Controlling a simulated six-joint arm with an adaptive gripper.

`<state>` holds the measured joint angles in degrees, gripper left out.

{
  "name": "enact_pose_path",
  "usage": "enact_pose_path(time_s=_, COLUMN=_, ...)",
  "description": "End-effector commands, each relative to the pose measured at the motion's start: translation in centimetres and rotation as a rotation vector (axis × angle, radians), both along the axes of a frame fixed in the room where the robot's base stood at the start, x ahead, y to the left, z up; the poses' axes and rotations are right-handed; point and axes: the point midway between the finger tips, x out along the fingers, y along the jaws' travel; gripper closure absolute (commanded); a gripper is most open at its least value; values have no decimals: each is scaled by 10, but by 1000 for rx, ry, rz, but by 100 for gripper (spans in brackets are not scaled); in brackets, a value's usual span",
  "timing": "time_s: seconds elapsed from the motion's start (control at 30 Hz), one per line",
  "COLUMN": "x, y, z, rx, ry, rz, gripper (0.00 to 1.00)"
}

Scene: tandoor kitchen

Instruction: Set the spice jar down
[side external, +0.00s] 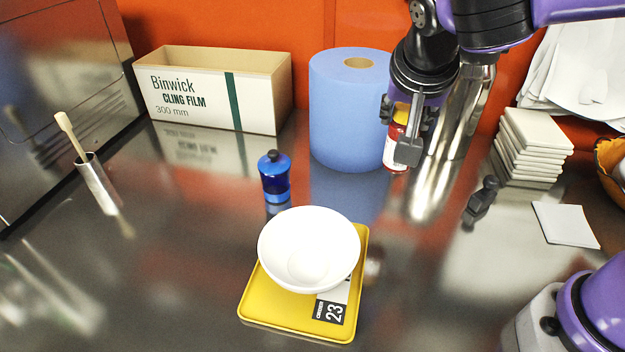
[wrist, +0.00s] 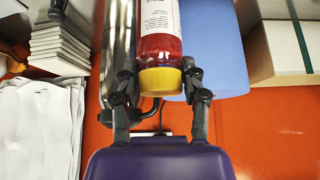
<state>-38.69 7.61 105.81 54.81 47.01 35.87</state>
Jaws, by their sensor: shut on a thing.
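The spice jar (side external: 395,153) is red with a white label and a yellow lid. It is upright in my gripper (side external: 398,130), in front of the right side of the blue paper roll in the side external view. In the wrist view the jar (wrist: 161,45) runs up between the fingers of my gripper (wrist: 160,82), which are shut on it near the yellow lid. One finger hides part of the jar in the side view. I cannot tell whether its base touches the steel counter (side external: 180,260).
The blue roll (side external: 345,110) stands just left of the jar. A shiny metal cylinder (side external: 462,115) is close on its right. Stacked white tiles (side external: 530,148) stand right.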

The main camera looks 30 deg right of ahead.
Motion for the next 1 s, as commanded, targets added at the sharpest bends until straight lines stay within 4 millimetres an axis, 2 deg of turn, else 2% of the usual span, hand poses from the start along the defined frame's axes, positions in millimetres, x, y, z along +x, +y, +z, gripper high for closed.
enact_pose_path(time_s=0.3, x=0, y=0, z=-54, rx=-3, ry=2, rz=1, gripper=97)
enact_pose_path(time_s=0.63, x=0, y=0, z=-101, rx=-2, ry=1, rz=2, gripper=97)
enact_pose_path(time_s=0.73, x=0, y=0, z=-109, rx=0, ry=-1, rz=2, gripper=97)
enact_pose_path(time_s=1.0, x=0, y=1, z=-110, rx=2, ry=-3, rz=2, gripper=97)
